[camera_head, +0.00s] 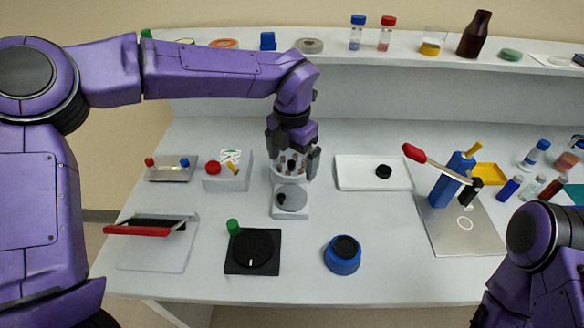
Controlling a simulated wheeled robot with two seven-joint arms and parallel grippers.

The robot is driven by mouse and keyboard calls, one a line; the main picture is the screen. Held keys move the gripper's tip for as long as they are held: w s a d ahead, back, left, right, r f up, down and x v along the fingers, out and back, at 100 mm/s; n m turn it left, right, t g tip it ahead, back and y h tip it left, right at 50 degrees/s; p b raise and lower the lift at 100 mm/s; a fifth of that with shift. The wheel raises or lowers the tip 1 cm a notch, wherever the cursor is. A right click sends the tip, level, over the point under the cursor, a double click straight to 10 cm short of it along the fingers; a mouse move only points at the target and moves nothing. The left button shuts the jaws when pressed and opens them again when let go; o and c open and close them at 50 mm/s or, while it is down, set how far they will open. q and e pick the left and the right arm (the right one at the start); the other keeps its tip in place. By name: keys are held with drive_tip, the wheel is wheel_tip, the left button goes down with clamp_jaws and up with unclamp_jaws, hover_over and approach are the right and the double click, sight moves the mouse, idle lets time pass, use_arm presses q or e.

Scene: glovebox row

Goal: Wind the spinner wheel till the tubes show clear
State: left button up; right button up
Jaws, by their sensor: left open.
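The spinner (291,210) is a white stand near the middle of the table. A grey wheel (293,199) with a small black knob (281,198) sits low on its front. Behind the wheel, a pale drum holds small tubes (290,166) with dark reddish contents; they are too small to judge how clear they are. My left gripper (292,160) points down over the drum, open, with its fingers at either side. I cannot tell if they touch it. The gripper hides the drum's top. My right arm shows at the lower right, its gripper out of view.
A black dial block (253,262) with a green knob and a blue round pot (342,260) stand in front. A white board (358,173) lies right, a switch box (228,181) left. A red-handled lever press (440,190) stands farther right. Bottles line the back shelf.

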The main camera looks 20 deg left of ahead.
use_arm(q)
drive_tip(key=b, duration=0.4)
hover_over(291, 196)
drive_tip(key=d, duration=0.2)
drive_tip(key=shift+h, duration=0.4)
drive_tip(key=f, duration=0.4)
drive_tip(key=shift+s+a+f, duration=0.1)
drive_tip(key=shift+a+f, duration=0.15)
drive_tip(key=shift+d+f+b, duration=0.65)
drive_tip(key=shift+b, duration=0.6)
drive_tip(key=n+b, duration=0.1)
drive_tip(key=w+r+n+b, duration=0.1)
drive_tip(key=n, duration=0.1)
drive_tip(key=shift+a+n, duration=0.15)
drive_tip(key=shift+n, duration=0.15)
wheel_tip(291, 196, up, 4)
drive_tip(key=s+a+n, duration=0.1)
drive_tip(key=a+n, duration=0.2)
drive_tip(key=n, duration=0.5)
drive_tip(key=shift+y, duration=0.4)
drive_tip(key=f, duration=0.6)
drive_tip(key=f+p, duration=0.1)
drive_tip(key=f, duration=0.3)
drive_tip(key=shift+d, duration=0.25)
drive_tip(key=shift+r, duration=0.1)
drive_tip(key=c, duration=0.7)
